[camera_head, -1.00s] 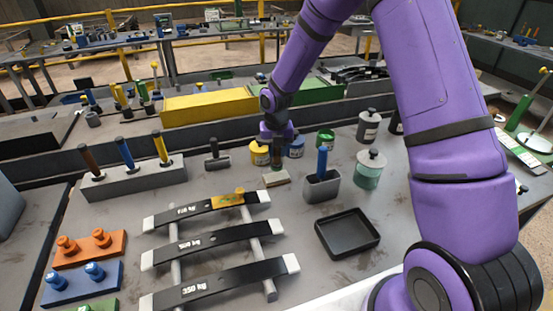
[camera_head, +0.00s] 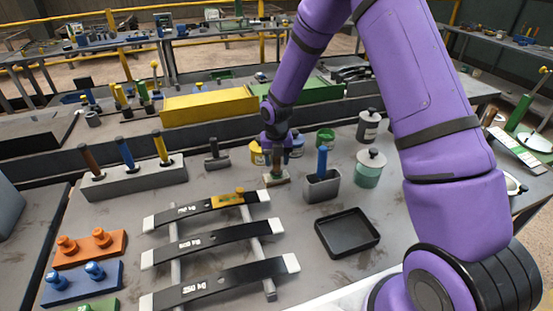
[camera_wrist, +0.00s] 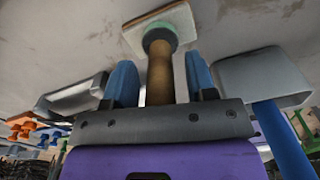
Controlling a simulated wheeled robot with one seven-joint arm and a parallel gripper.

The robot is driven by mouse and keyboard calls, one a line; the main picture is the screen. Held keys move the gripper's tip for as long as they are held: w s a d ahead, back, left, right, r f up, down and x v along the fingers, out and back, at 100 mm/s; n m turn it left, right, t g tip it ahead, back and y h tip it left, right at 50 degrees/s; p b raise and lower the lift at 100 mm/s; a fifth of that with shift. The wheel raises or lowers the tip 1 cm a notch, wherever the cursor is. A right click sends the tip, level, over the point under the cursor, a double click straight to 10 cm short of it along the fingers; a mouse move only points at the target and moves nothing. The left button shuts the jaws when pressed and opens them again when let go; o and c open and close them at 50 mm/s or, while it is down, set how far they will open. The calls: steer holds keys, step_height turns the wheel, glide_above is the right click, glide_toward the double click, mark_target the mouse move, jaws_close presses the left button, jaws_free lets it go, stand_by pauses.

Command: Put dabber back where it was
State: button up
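The dabber, with a brown handle (camera_wrist: 160,78) and a round green end, stands on a small pale square pad (camera_wrist: 163,22) in the wrist view. In the head view the dabber (camera_head: 276,162) is upright on the pad (camera_head: 276,182), in front of the yellow and blue pots. My gripper (camera_head: 276,142) is above the pad, pointing down. In the wrist view its two blue fingers (camera_wrist: 161,85) are on either side of the handle, with a visible gap on each side, so it looks open around the handle.
A grey holder (camera_head: 322,190) with a blue-handled tool stands close to the right. A grey-headed tool (camera_head: 216,161) is to the left. A black tray (camera_head: 347,250) and dark spring bars (camera_head: 205,240) lie in front. Pots and a lidded jar (camera_head: 370,175) stand behind and right.

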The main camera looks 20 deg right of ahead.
step_height(320, 180, up, 13)
steer(key=shift+f, duration=0.1)
steer(key=s+d+r+m+t+h, duration=0.1)
steer(key=s+d+r+m, duration=0.1)
steer(key=s+r+m, duration=0.7)
steer(key=s+d+r+m+t, duration=0.2)
steer(key=s+d+r+m, duration=0.1)
steer(key=s+r+m, duration=0.6)
steer(key=s+d+r+m+t, duration=0.1)
steer(key=s+r+m, duration=0.2)
steer(key=s+m, duration=0.4)
steer(key=s+d+r+m+t+y, duration=0.1)
steer(key=s+r+m, duration=0.2)
steer(key=s+m, duration=0.5)
steer(key=shift+s, duration=1.1)
